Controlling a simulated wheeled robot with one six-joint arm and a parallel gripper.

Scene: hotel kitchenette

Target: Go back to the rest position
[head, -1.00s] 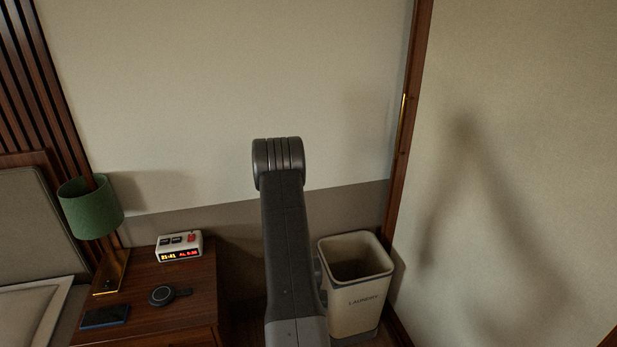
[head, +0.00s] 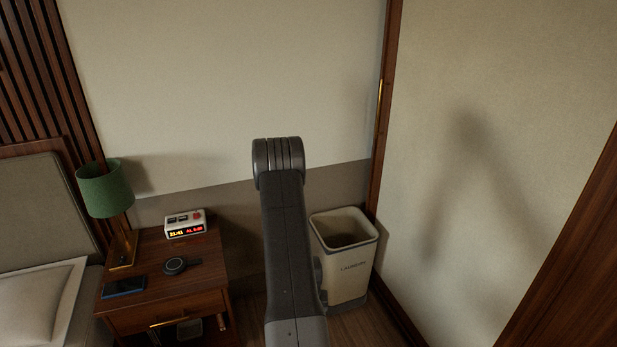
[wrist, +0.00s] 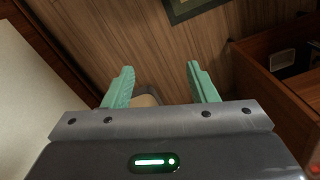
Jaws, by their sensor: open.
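My gripper (wrist: 160,84) shows in the wrist view with its two green fingers apart and nothing between them. Behind the fingers are the wood floor and a small part of a beige rounded thing, mostly hidden by the gripper body. In the head view my arm stands upright in the middle of the picture. My gripper is not visible there.
A laundry bin (head: 343,270) stands right of my arm, near the wall corner. A nightstand (head: 205,285) on the left bears a green lamp (head: 104,190), an alarm clock (head: 185,224), a dark round device (head: 176,265) and a phone (head: 123,287). A bed (head: 35,300) is at far left.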

